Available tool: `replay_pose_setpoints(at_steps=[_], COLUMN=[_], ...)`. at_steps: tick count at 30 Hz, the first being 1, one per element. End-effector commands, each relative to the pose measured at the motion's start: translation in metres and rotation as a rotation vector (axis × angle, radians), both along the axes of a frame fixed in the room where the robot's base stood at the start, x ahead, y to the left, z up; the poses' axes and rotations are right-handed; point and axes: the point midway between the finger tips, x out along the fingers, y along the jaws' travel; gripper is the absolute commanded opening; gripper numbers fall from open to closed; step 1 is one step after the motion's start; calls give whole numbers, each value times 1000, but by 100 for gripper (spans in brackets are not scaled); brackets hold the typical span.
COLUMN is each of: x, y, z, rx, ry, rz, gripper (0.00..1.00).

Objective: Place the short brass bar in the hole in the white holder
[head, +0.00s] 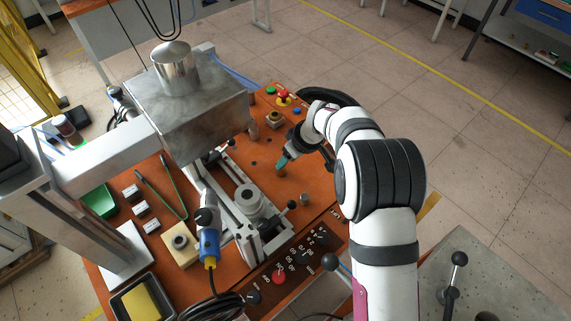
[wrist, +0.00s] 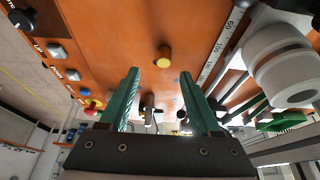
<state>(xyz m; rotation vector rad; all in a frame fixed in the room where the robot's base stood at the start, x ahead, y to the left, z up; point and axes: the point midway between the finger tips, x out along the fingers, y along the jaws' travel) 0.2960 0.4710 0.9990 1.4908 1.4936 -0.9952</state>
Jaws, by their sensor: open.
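The short brass bar (wrist: 163,57) stands on the orange board in the wrist view, seen nearly end-on. In the head view a small brown bar (head: 282,171) shows just under my fingertips, partly hidden by them. My gripper (wrist: 159,75) has green fingers, spread apart with nothing between them. The bar lies beyond the fingertips, roughly in line with the gap. In the head view my gripper (head: 285,160) is low over the board. The white holder (head: 248,197) is a round stepped piece on the metal slide. It is large at the right of the wrist view (wrist: 283,65).
A steel box (head: 190,115) overhangs the slide to the left of my gripper. A grey cylinder (head: 305,199) stands near the bar. A brown cylinder (head: 254,133) and push buttons (head: 282,95) lie farther back. A cream block (head: 181,243) and green tweezers (head: 160,185) are at left.

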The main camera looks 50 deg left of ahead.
Motion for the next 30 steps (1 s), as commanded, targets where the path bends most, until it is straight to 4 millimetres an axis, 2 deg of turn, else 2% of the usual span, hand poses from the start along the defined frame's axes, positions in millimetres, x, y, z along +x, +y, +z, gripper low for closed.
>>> replay_pose_setpoints(at_steps=[9, 17, 27, 28, 30], x=[-7, -6, -6, -6, -6], y=[22, 24, 24, 24, 24], z=[-48, -54, -53, -53, -53], rx=[-2, -1, -1, -1, -1], ry=[0, -1, -1, -1, -1], rz=[-1, -4, -4, -4, -4], gripper=[64, 64, 5, 0, 0])
